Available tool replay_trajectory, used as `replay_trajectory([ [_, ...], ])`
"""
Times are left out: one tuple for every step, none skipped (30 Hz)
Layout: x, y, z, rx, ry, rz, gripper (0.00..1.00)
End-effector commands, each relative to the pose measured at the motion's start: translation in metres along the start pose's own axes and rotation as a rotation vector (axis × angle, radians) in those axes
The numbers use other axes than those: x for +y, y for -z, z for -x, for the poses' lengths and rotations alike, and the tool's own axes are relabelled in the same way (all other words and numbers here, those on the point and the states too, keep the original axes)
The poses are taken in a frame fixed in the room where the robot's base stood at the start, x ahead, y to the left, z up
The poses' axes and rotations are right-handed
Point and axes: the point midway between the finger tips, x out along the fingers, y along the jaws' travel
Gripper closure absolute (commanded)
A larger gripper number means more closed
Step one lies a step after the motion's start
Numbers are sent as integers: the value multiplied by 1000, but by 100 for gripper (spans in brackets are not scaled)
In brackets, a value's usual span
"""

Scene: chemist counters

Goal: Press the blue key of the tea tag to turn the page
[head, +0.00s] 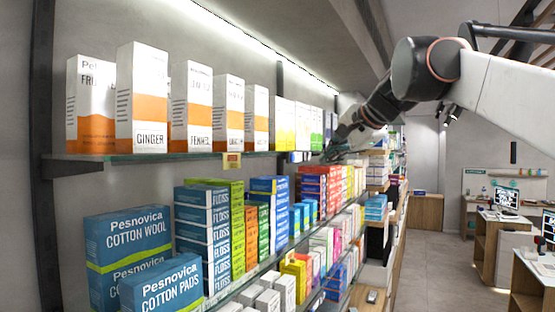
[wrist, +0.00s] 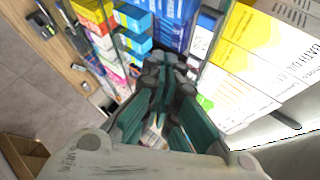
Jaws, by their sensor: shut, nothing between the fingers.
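My gripper (head: 335,152) is at the far part of the upper glass shelf's front edge, seen end-on and small in the head view. In the wrist view its dark fingertips (wrist: 170,65) are together with nothing between them. A small white and blue tag (head: 298,157) hangs on the shelf edge just left of my gripper in the head view. A white panel with a dark blue part (wrist: 202,35) shows just right of the fingertips in the wrist view; it looks like the tag. I cannot make out the blue key or any contact with it.
Coloured boxes (head: 312,185) fill the shelf below. Yellow and white boxes (wrist: 255,55) are close right of my fingers. The aisle floor (head: 425,255) is clear.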

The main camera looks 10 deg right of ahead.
Motion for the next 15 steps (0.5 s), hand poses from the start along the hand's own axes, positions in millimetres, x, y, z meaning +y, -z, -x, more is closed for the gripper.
replay_trajectory([
  [-4, -4, -6, -2, 0, 2, 100],
  [-6, -6, -9, -1, 0, 2, 100],
  [-9, -9, -12, -1, 0, 3, 100],
  [-11, -11, -15, -1, 0, 3, 100],
  [-12, -13, -17, -2, 0, 2, 100],
  [-15, -16, -20, -2, 0, 2, 100],
  [-18, -17, -22, -1, 0, 3, 100],
  [-19, -18, -24, -1, 0, 3, 100],
  [-21, -20, -27, 0, 0, 1, 100],
  [-23, -21, -29, 0, 1, 1, 100],
  [-24, -22, -31, -1, 1, 1, 100],
  [-25, -24, -32, -1, 0, 2, 100],
  [-26, -24, -34, 0, 0, 2, 100],
  [-26, -25, -35, 0, 0, 2, 100],
  [-27, -26, -36, 0, 0, 1, 100],
])
